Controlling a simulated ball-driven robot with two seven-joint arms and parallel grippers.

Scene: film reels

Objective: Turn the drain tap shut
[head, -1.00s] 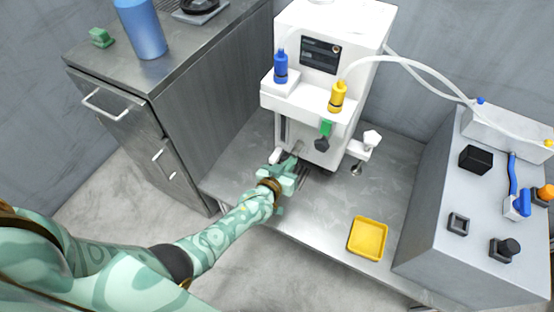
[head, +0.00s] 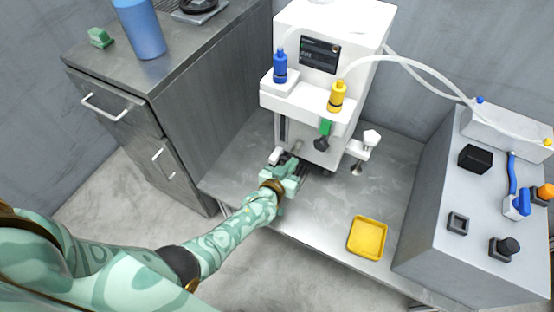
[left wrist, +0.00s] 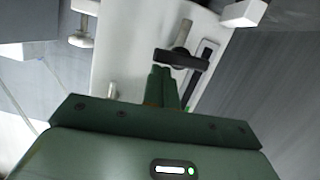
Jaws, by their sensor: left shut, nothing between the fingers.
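The drain tap (left wrist: 182,58) shows in the left wrist view as a dark bar handle on a metal stem, low on the front of the white machine (left wrist: 130,55). In the head view the tap is hard to make out behind my left gripper (head: 291,166), at the lower left of the white machine (head: 310,95). The left gripper is shut and empty. In the left wrist view its fingertips (left wrist: 161,72) lie just beside the tap handle. I cannot tell whether they touch it. My right gripper is not in view.
A dark framed slot (left wrist: 204,76) lies beside the tap. A yellow tray (head: 368,238) sits on the metal bench (head: 325,212). A drawer cabinet (head: 200,90) stands left and a grey block with fittings (head: 440,200) right. The bench between machine and tray is clear.

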